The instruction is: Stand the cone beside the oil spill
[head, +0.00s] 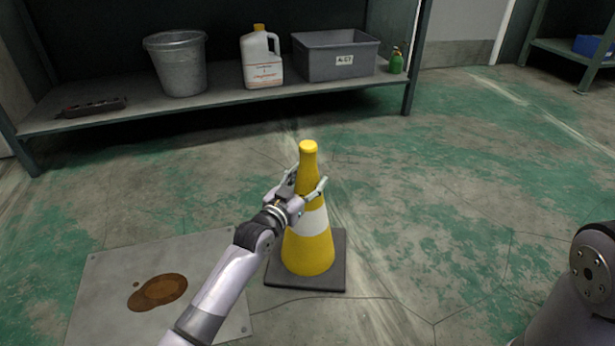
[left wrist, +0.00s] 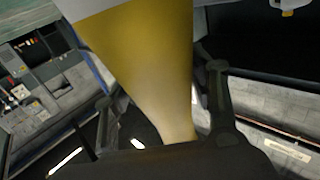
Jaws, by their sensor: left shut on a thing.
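The yellow cone (head: 310,248) with a white band and a dark square base stands upright in the head view, just right of the metal plate. The brown oil spill (head: 158,291) lies on the grey plate (head: 106,265) at the lower left, a short way from the cone's base. My left gripper (head: 309,187) is shut on the cone's upper part, below its tip. The cone (left wrist: 150,60) fills the middle of the left wrist view between the fingers. Whether the base rests fully on the floor is hard to tell. My right gripper is not in view; only part of my right arm shows.
A low shelf (head: 225,104) at the back holds a grey bucket (head: 178,65), a white jug (head: 262,65), a grey bin (head: 335,62) and a small green bottle (head: 396,64). Another shelf with a blue box (head: 592,46) stands at the far right. The floor right of the cone is clear.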

